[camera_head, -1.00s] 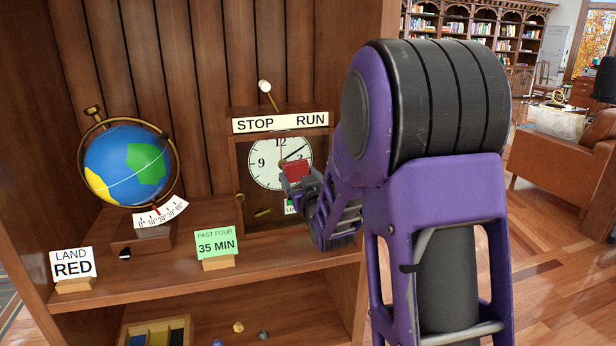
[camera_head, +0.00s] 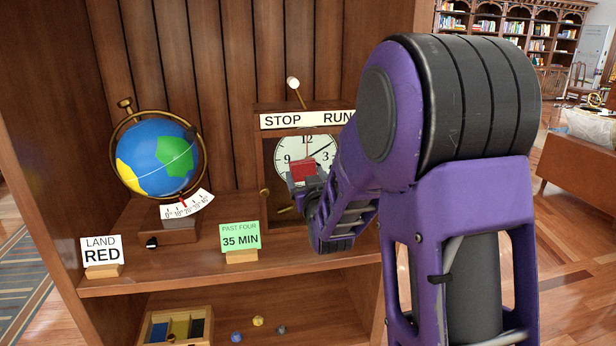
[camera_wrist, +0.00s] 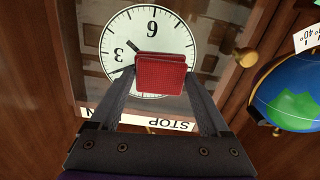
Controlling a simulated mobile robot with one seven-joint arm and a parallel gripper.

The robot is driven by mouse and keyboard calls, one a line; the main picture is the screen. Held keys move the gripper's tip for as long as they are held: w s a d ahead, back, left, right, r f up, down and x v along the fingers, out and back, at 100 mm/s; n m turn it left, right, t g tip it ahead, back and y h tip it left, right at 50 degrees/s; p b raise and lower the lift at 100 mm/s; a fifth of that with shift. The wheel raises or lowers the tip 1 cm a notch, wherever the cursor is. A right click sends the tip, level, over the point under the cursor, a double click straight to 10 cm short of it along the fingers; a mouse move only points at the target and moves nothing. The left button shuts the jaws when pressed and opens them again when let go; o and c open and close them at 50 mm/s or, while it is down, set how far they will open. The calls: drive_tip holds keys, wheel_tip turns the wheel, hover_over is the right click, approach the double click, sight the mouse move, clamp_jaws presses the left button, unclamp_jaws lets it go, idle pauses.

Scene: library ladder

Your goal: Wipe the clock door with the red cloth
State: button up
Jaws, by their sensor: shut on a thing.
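The clock (camera_head: 290,152) stands on the shelf with a white dial and a wooden frame; my arm covers its right side in the head view. In the wrist view its dial (camera_wrist: 150,45) appears upside down behind a glass-like door with a brass knob (camera_wrist: 246,58). The red cloth (camera_head: 303,171) is a small folded pad. My gripper (camera_head: 307,185) is shut on it, in front of the lower dial. In the wrist view the cloth (camera_wrist: 162,74) sits between the fingertips (camera_wrist: 161,80), overlapping the dial. Whether it touches the door I cannot tell.
A globe (camera_head: 158,158) with a scale stands left of the clock. A LAND RED card (camera_head: 102,250) and a green 35 MIN card (camera_head: 240,237) stand on the shelf's front. Below are a divided tray (camera_head: 178,328) and several small knobs. A STOP RUN lever (camera_head: 293,83) rises above the clock.

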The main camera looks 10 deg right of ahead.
drive_tip(key=shift+s, duration=0.1)
drive_tip(key=shift+s, duration=2.95)
drive_tip(key=shift+s, duration=0.15)
drive_tip(key=s, duration=0.2)
drive_tip(key=shift+s, duration=0.35)
